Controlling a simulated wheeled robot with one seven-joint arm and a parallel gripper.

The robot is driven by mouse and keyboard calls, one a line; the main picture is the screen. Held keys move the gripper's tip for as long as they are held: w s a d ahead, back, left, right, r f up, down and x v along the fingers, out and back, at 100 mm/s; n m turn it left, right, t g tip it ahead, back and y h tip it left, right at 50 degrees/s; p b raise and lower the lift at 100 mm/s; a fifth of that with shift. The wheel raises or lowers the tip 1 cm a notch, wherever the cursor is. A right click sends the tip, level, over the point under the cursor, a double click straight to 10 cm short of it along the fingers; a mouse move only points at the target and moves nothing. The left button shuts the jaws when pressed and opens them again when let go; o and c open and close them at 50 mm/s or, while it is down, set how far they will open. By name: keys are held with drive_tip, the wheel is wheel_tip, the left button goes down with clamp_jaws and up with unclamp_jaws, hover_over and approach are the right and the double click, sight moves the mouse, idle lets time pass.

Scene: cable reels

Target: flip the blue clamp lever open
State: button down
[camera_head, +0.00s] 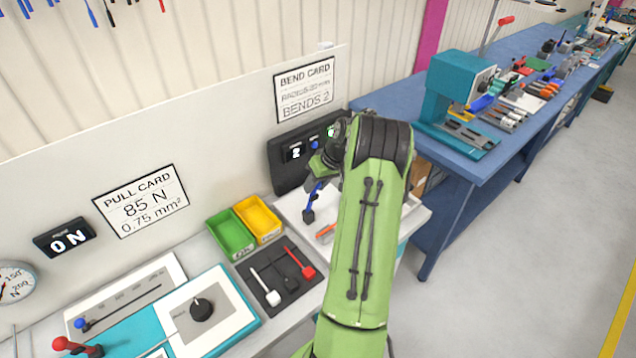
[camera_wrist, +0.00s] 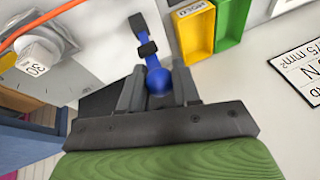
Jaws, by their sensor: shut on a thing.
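The blue clamp lever (camera_wrist: 143,34) shows in the wrist view as a blue bar with black parts, over a pale grey plate. A blue ball knob (camera_wrist: 157,80) at its near end sits between the fingers of my gripper (camera_wrist: 158,88), which is shut on it. In the head view the blue lever (camera_head: 318,188) slopes down to a dark block, just left of my green arm. My gripper (camera_head: 324,163) is dark there and partly hidden by the arm, so its fingertips are unclear. The lever's base is partly hidden.
A green bin (camera_head: 231,235) and a yellow bin (camera_head: 260,218) stand left of the lever. A dark display panel (camera_head: 290,165) stands behind it. An orange cable (camera_wrist: 40,22) and a white cylinder (camera_wrist: 38,58) are close to the lever. A blue bench (camera_head: 440,185) is at right.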

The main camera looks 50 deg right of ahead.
drive_tip(key=shift+w+r, duration=0.15)
drive_tip(key=shift+w, duration=0.1)
drive_tip(key=c, duration=0.9)
unclamp_jaws()
drive_tip(key=shift+w, duration=0.1)
drive_tip(key=shift+o, duration=0.2)
drive_tip(key=shift+s, duration=0.2)
drive_tip(key=p+v, duration=0.1)
drive_tip(key=v, duration=1.4)
drive_tip(key=shift+r, duration=0.2)
drive_tip(key=shift+a, duration=0.1)
